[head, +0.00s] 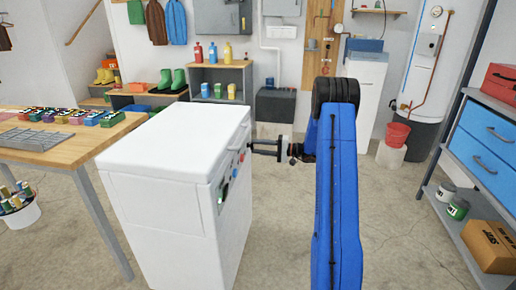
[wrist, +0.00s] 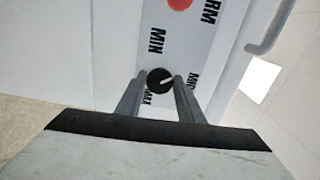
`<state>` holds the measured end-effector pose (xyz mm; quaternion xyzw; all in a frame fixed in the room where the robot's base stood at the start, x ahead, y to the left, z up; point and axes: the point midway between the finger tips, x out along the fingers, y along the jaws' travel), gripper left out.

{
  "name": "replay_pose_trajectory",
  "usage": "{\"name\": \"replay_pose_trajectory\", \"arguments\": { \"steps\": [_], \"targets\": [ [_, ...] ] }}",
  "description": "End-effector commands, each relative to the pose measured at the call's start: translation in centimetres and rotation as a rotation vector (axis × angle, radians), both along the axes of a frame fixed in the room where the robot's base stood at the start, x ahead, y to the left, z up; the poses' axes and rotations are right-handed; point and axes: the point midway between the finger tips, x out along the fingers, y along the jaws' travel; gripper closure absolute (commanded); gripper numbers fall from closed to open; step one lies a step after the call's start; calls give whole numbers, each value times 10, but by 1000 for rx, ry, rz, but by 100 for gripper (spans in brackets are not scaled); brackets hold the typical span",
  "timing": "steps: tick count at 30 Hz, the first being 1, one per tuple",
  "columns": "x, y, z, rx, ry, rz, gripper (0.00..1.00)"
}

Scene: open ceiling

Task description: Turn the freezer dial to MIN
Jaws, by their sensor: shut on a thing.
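The white chest freezer (head: 165,140) stands left of centre in the head view, its control panel facing right. In the wrist view the small black freezer dial (wrist: 160,80) has a white pointer mark, slanted and lying roughly toward the partly hidden MID label (wrist: 194,80). The MIN label (wrist: 157,41) is above the dial in that picture, and the MAX label (wrist: 150,97) is below it, partly covered. My gripper (wrist: 159,84) has one finger on each side of the dial and is shut on it. In the head view my gripper (head: 252,147) reaches the panel's far end.
A red round part (wrist: 179,4) by the ALARM lettering is on the panel. A wooden table (head: 60,150) with several small coloured boxes stands close left of the freezer. A grey shelf unit (head: 455,200) is at the right. The floor right of the freezer is clear.

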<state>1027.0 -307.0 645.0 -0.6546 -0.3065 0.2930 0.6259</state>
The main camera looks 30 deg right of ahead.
Motion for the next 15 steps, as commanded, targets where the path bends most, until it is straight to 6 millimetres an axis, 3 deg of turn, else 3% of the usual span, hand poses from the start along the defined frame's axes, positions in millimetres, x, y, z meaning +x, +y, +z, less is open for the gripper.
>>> {"name": "replay_pose_trajectory", "arguments": {
  "steps": [15],
  "targets": [
    [-1, -1, -4, -311, -371, 1, 88]
  ]
}}
